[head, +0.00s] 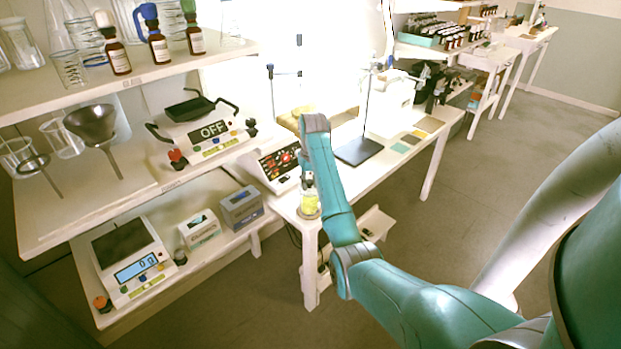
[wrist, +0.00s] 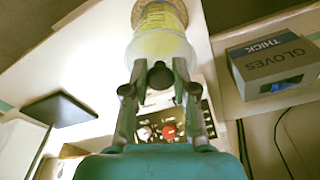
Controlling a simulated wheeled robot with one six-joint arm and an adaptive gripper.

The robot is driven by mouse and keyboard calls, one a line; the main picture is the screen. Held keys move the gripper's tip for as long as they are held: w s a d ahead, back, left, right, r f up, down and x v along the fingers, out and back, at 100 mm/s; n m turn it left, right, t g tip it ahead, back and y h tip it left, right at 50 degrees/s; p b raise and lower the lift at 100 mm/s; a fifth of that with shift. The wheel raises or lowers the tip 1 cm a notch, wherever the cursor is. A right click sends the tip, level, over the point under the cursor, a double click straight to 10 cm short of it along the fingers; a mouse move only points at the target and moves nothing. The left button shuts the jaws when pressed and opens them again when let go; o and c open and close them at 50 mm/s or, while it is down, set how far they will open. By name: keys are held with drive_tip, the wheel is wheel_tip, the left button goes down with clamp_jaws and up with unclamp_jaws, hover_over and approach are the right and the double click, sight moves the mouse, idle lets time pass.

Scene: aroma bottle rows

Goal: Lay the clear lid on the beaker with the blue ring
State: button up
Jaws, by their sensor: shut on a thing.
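My gripper (wrist: 160,90) is shut on the dark knob (wrist: 160,75) of what looks like the clear lid (wrist: 161,52). The lid shows as a pale, see-through disc just beyond the fingertips. A beaker with yellow contents (wrist: 160,22) lies right behind it, on a round tan mat (wrist: 182,8). In the head view, my gripper (head: 308,181) is directly above this yellow beaker (head: 309,203) at the white table's near corner. I cannot tell whether lid and beaker touch. No blue ring can be made out on this beaker.
A control panel with a red knob (head: 279,163) stands beside the beaker. A dark stand plate (head: 360,151) is farther along the table. A gloves box (wrist: 276,66) sits on the lower shelf. Left shelves hold glassware, brown bottles (head: 158,47) and a scale (head: 135,265).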

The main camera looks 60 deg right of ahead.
drive_tip(key=shift+f, duration=0.1)
drive_tip(key=o, duration=1)
